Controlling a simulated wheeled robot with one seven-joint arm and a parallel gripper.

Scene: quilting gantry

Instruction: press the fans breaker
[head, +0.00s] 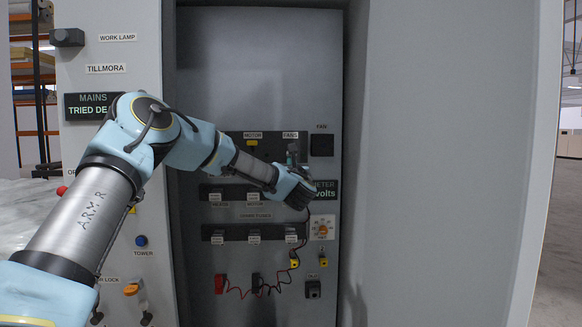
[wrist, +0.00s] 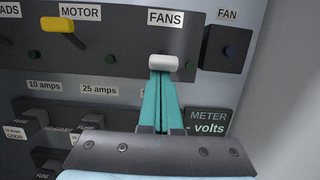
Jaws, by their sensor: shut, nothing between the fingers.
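The fans breaker is a switch with a pale lever (wrist: 163,62) below the FANS label (wrist: 166,18) in the wrist view. In the head view the FANS label (head: 290,135) shows on the dark breaker strip, with the lever mostly hidden by my gripper. My gripper (wrist: 162,76) is shut and empty, its two teal fingers side by side. The fingertips lie right at the lower edge of the pale lever; I cannot tell whether they touch it. In the head view my gripper (head: 293,150) reaches up to the breaker strip from below.
The motor breaker's yellow lever (wrist: 57,24) is to the left. A dark FAN box (wrist: 226,48) is to the right. The meter display (wrist: 208,122) and rows of fuse holders (head: 254,236) lie below. Cabinet walls flank the recess, and red and black leads (head: 256,287) hang low.

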